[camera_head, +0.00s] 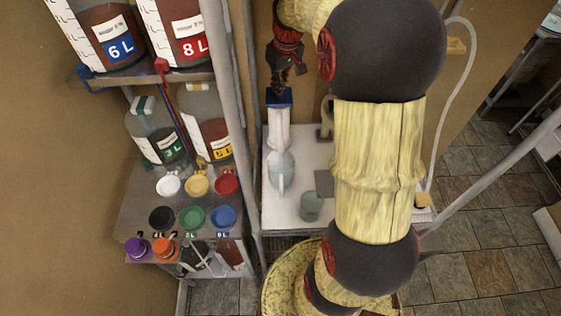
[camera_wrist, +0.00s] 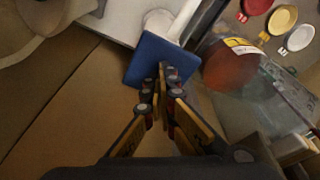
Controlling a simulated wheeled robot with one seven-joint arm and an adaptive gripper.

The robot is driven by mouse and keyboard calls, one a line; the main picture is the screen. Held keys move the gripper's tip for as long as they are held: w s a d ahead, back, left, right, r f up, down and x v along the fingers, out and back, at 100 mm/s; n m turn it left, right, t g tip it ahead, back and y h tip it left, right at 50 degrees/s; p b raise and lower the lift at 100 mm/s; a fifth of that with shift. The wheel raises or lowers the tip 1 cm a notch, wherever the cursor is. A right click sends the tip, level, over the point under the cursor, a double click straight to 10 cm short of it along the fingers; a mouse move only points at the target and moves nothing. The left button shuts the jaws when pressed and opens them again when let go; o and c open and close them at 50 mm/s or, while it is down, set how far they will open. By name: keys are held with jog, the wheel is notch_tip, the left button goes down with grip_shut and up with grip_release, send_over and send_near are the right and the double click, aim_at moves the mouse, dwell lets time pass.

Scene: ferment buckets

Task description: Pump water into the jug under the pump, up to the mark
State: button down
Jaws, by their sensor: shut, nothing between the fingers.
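The white pump (camera_head: 278,130) stands on the white bench, with a square blue pad (camera_head: 278,97) on top. The blue pad (camera_wrist: 150,60) and part of the white pump (camera_wrist: 160,20) also show in the wrist view. My gripper (camera_head: 280,88) is shut and empty, its fingertips (camera_wrist: 161,80) pointing at the blue pad. It is directly over the pad, touching or very close; I cannot tell which. A pale translucent jug (camera_head: 280,170) stands in front of the pump, below its top. Its mark and water level are not readable.
A greenish cup (camera_head: 311,206) and a grey flat plate (camera_head: 324,183) are on the white bench (camera_head: 290,220). A metal post (camera_head: 240,140) separates it from the left bench with coloured bowls (camera_head: 193,217) and labelled bottles (camera_head: 155,130). My arm hides the bench's right part.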

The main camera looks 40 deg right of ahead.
jog(key=shift+f, duration=0.5)
jog(key=shift+r, duration=0.15)
jog(key=shift+w+p+v, duration=0.25)
jog(key=shift+p+v, duration=0.55)
jog(key=shift+v, duration=0.3)
jog(key=shift+w+p+v, duration=0.2)
jog(key=shift+p+v, duration=0.55)
jog(key=shift+v, duration=0.4)
